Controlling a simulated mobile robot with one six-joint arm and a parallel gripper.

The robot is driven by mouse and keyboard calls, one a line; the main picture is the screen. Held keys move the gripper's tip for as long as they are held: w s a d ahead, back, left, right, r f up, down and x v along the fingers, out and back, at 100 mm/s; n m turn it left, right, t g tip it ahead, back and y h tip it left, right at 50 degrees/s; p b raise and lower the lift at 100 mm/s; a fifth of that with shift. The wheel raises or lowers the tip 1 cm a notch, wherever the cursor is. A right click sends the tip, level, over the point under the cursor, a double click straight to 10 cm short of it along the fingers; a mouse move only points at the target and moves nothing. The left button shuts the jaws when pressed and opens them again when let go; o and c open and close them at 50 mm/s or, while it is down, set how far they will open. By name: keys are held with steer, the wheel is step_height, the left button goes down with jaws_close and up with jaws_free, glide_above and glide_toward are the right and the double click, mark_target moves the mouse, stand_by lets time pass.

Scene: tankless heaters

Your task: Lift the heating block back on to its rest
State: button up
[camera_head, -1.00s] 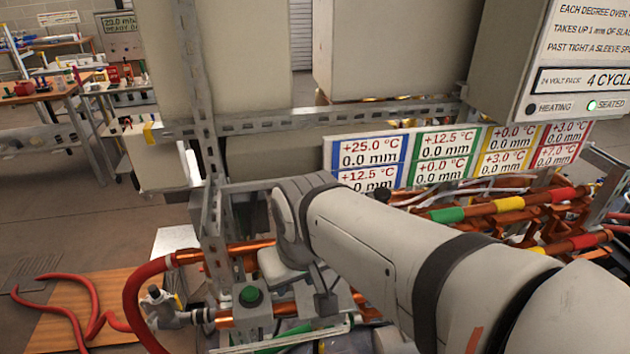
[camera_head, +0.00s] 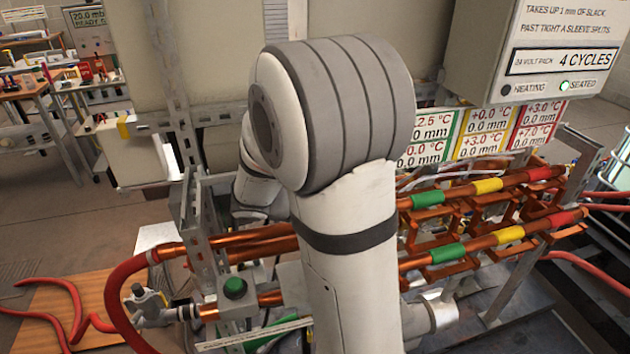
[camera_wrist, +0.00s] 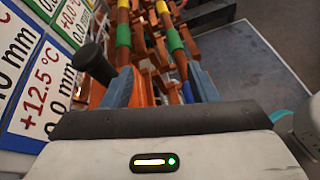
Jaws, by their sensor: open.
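My gripper (camera_wrist: 162,85) shows in the wrist view as two blue-grey fingers, set apart. An orange-brown part (camera_wrist: 139,90) shows between them; I cannot tell whether either finger touches it. A black knob (camera_wrist: 93,62) and a bright orange part (camera_wrist: 101,92) are just left of the left finger. I cannot tell whether these belong to the heating block, and I cannot pick out its rest. In the head view my arm hides the gripper. The grey control box (camera_head: 545,55) shows "4 CYCLES", with the SEATED lamp (camera_head: 564,86) lit green and the HEATING lamp dark.
Two copper pipes (camera_head: 455,195) with green, yellow and red bands run right, among copper brackets. Temperature labels (camera_head: 487,130) hang behind them. A steel frame (camera_head: 178,90), a red hose (camera_head: 115,290) and a green button (camera_head: 234,288) are at left. A grey surface (camera_wrist: 255,70) lies clear at right.

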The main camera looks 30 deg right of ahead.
steer(key=w+d+n+t+h, duration=0.2)
steer(key=w+n+h, duration=0.3)
steer(key=w, duration=0.2)
steer(key=d, duration=0.2)
steer(key=d+p, duration=0.1)
steer(key=d, duration=0.2)
steer(key=s+d+p, duration=0.1)
steer(key=d, duration=0.1)
steer(key=shift+d, duration=0.4)
steer(key=shift+w, duration=0.1)
steer(key=shift+c, duration=0.3)
jaws_close()
stand_by(0.3)
